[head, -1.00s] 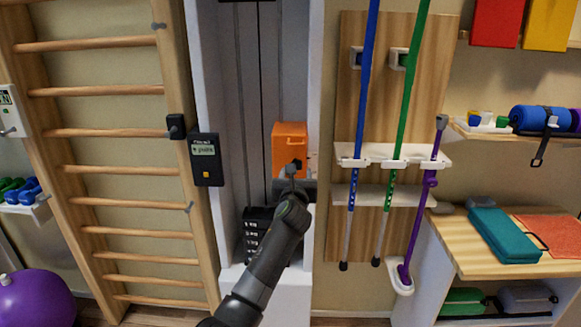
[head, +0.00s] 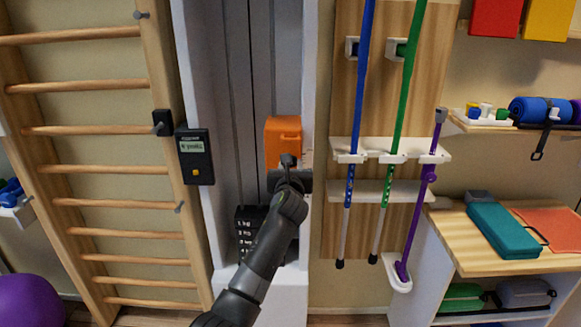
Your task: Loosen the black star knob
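An orange carriage block (head: 283,138) sits on the grey column of the white weight unit. A small dark shape, which looks like the black knob (head: 288,159), shows at its lower front edge; I cannot make out its star form. My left arm reaches up from the bottom, and its gripper (head: 289,168) is right at this dark shape, in front of the block's lower part. The gripper and wrist hide much of that spot. I cannot tell whether the fingers touch or hold the knob. My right gripper is not in view.
Black weight plates (head: 248,225) stand below the block. A black display box (head: 195,157) is on the unit's left upright. Wooden wall bars (head: 85,130) stand at left. At right, a rack (head: 391,150) holds blue, green and purple poles, beside a wooden shelf (head: 470,240).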

